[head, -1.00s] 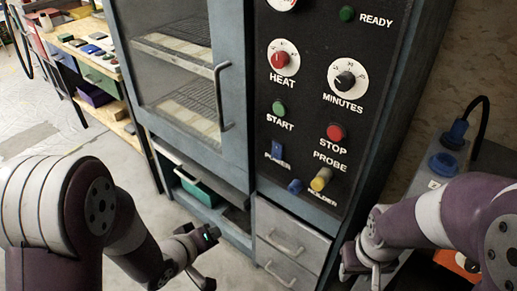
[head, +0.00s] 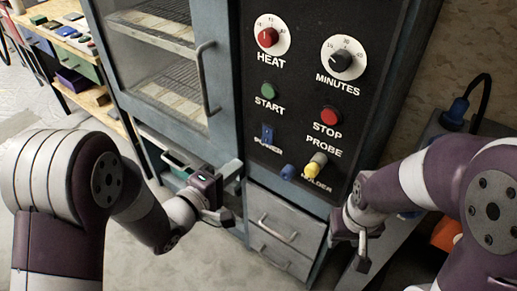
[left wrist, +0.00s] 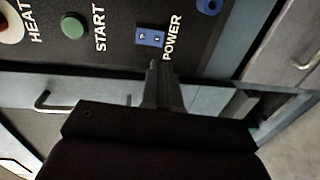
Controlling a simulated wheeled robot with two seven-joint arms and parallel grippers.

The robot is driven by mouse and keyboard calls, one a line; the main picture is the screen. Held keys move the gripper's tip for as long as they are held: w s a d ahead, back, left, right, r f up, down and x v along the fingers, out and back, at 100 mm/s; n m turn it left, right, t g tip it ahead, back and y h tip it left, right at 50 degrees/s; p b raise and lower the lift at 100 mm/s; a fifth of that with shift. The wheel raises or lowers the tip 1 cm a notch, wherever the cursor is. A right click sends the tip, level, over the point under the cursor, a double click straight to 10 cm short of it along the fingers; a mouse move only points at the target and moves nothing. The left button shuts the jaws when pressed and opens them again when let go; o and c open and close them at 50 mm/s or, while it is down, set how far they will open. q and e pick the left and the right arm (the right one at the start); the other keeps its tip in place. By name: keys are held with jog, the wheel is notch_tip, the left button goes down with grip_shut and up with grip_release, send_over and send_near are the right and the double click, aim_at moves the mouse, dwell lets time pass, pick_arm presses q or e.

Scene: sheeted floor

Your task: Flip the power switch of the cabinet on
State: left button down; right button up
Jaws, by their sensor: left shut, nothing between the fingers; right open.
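The cabinet (head: 218,112) is a blue-grey unit with a black control panel (head: 300,110). Its blue power switch (head: 267,133) sits low on the panel's left, above the POWER label; it also shows in the left wrist view (left wrist: 150,37). My left gripper (head: 232,192) is shut and empty, below and left of the switch in the head view. In the left wrist view its fingertips (left wrist: 158,68) point toward the panel just below the switch; I cannot tell the gap. My right gripper (head: 360,243) is open and empty, to the right of the cabinet's drawers.
The glass door's handle (head: 207,78) sticks out at left. Grey drawers (head: 285,225) are below the panel.

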aim_at(266, 142)
pick_arm(q)
jog(key=b+x, duration=0.1)
jog(key=x, duration=0.9)
jog(key=shift+b, duration=0.35)
jog(key=shift+w+d+f+b, duration=0.1)
jog(key=shift+f+b, duration=0.25)
jog(key=shift+b, duration=0.2)
jog(key=shift+w+r+t, duration=0.1)
jog(key=shift+r+t, duration=0.15)
jog(key=shift+t, duration=0.05)
